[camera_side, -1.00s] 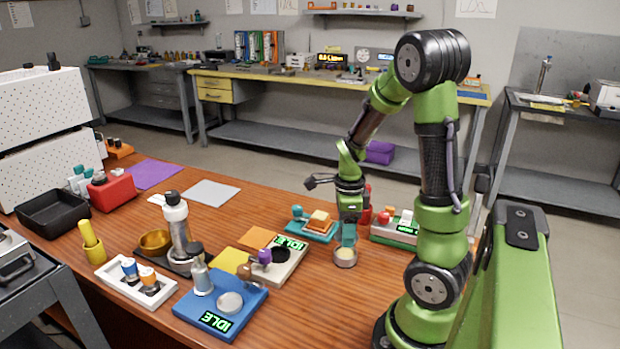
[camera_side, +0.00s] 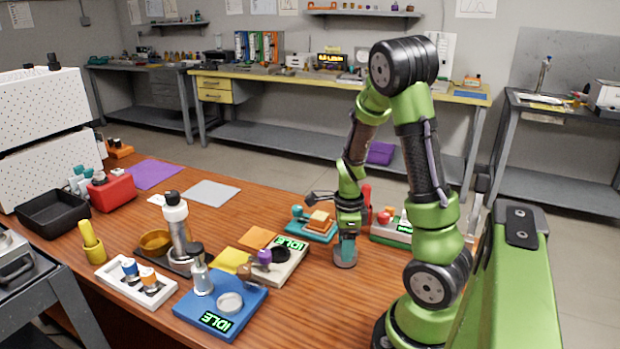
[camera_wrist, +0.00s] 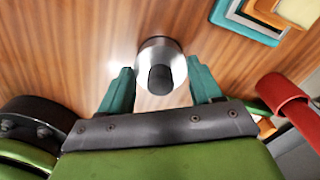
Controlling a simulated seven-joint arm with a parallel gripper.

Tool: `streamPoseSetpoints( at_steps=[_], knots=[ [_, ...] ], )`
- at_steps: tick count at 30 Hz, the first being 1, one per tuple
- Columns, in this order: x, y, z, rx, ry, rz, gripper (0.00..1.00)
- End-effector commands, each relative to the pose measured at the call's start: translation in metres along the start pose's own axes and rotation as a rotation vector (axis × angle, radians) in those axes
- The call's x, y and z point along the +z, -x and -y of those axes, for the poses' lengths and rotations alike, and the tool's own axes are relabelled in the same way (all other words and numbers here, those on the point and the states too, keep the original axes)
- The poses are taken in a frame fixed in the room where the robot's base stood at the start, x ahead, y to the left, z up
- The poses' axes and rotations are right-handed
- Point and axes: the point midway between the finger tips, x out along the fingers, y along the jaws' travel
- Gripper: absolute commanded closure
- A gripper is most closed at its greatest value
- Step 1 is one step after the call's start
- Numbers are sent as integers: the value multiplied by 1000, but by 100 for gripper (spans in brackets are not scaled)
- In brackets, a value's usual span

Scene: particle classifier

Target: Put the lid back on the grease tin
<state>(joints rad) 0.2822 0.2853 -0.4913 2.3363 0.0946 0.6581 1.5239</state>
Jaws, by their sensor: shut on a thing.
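The grease tin (camera_side: 345,260) is a short grey metal can on the wooden table. My gripper (camera_side: 346,243) is right over it with teal fingers pointing down at its top. In the wrist view the lid (camera_wrist: 147,62) is a round, shiny silver disc with a dark knob (camera_wrist: 160,79). The lid is between the two teal fingers of my gripper (camera_wrist: 161,85), which are shut on it. The lid is in line with the tin, whose opening is hidden. I cannot tell whether the lid is fully seated or slightly above the rim.
A teal tray with stacked orange and tan pieces (camera_side: 319,222) is close behind the tin. A red cylinder (camera_wrist: 282,94) stands near my gripper in the wrist view. A white device with a display (camera_side: 290,262) lies to the left. Bare table (camera_side: 310,305) is in front.

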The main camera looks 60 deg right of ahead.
Motion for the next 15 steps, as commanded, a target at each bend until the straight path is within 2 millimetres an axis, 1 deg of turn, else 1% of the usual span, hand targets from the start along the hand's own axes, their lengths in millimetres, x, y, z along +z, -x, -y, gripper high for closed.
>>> streamPoseSetpoints(
  at_steps=[1,2,3,7,15],
  knots=[
    [0,-6,0,-2,2,-9,66],
    [0,-6,0,-1,2,-9,66],
    [0,-6,-1,-1,1,-9,30],
    [0,-6,-1,0,1,-8,10],
    [0,-5,-1,-1,3,-8,10]
  ],
)
